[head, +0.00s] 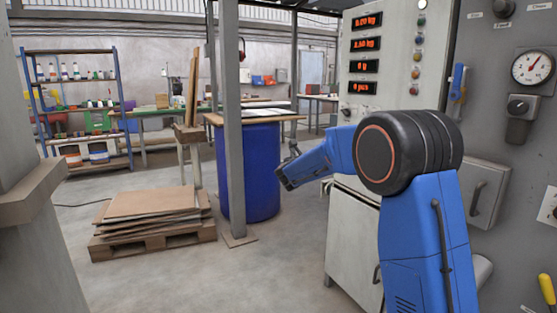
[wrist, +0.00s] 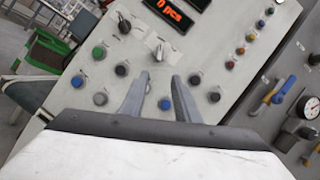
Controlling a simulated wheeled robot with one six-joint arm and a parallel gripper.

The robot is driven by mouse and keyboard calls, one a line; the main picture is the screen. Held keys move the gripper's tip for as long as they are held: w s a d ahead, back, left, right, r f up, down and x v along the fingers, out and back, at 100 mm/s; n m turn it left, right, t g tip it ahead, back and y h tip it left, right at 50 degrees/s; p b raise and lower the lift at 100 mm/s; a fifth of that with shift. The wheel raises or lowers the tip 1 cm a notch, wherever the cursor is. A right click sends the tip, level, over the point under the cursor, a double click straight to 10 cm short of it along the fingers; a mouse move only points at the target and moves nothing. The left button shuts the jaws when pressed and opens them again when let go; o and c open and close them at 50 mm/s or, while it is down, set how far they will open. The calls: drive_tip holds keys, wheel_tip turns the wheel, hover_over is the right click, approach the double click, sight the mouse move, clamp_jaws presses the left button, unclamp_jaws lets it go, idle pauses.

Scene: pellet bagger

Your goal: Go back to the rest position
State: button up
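My gripper (wrist: 160,78) shows in the wrist view with its two grey fingers apart and nothing between them. Beyond the fingertips is a pale control panel (wrist: 214,100) with buttons and switches. A white switch (wrist: 158,50) lies just past the fingertips, and a blue button (wrist: 165,103) shows between the fingers. I cannot tell whether the fingers touch the panel. In the head view my blue arm reaches left in front of the machine cabinet (head: 400,60); the gripper's fingers are too small there to judge.
A blue drum (head: 250,175) with a board on top stands behind a grey post (head: 230,120). A pallet (head: 155,243) with stacked cardboard is at left. A pressure gauge (head: 532,68) and valve handles are at right. The floor in front of the pallet is clear.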

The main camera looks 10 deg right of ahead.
drive_tip(key=s+d+f+m+g+y, duration=0.25)
drive_tip(key=s+m, duration=0.25)
drive_tip(key=s, duration=0.5)
drive_tip(key=s+d+f+m+g+y, duration=0.25)
drive_tip(key=s+f+m, duration=0.2)
drive_tip(key=s, duration=0.65)
drive_tip(key=s+d+f+m+g+y, duration=0.25)
drive_tip(key=s+m, duration=0.35)
drive_tip(key=s, duration=0.4)
drive_tip(key=s+a+f+m+y, duration=0.3)
drive_tip(key=s+a+f+m, duration=0.2)
drive_tip(key=s, duration=0.3)
drive_tip(key=s+a+f+m+y, duration=0.4)
drive_tip(key=s+a+m, duration=0.1)
drive_tip(key=s, duration=0.4)
drive_tip(key=s+a+f+m+y, duration=0.4)
drive_tip(key=s+a+f+m, duration=0.1)
drive_tip(key=s, duration=0.4)
drive_tip(key=shift+a+f+t, duration=0.3)
drive_tip(key=shift+t, duration=0.15)
